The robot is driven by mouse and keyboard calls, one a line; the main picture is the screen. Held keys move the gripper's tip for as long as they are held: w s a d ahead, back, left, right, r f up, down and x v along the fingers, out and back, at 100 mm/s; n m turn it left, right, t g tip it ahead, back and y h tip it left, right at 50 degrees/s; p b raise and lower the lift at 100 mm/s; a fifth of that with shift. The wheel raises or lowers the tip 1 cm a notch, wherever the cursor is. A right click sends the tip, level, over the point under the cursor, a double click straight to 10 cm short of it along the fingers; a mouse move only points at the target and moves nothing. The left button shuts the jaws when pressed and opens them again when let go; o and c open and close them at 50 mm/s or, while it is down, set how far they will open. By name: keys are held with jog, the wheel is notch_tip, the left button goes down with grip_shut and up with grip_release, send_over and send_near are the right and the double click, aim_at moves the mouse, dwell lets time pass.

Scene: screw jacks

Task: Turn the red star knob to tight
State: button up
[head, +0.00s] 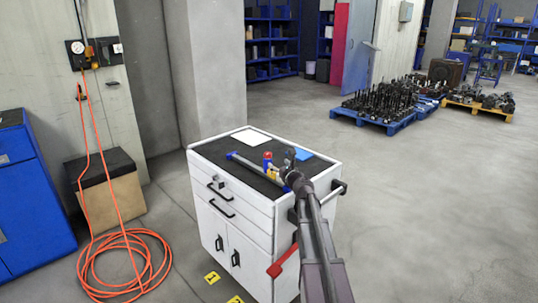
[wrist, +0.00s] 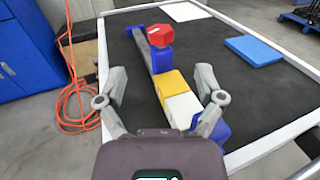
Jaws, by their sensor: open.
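The red star knob (wrist: 160,35) sits on top of a blue block (wrist: 162,60) that stands on a grey bar on the cart top. In the head view the red knob (head: 267,155) shows just beyond my gripper. A yellow block (wrist: 172,88) and a white block lie in line from the knob toward my gripper. My gripper (wrist: 160,90) is open and empty, with its fingers on either side of this line of blocks. The knob is beyond the fingertips and apart from them. In the head view my gripper (head: 290,178) is small and its fingers are hard to make out.
The white cart (head: 235,215) has a dark top with a raised pale rim. A blue pad (wrist: 253,50) and a white sheet (wrist: 187,11) lie on it. An orange hose (head: 125,262) is coiled on the floor at left.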

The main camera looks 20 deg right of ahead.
aim_at(270, 155)
jog(key=w, duration=1)
jog(key=shift+w+a, duration=0.1)
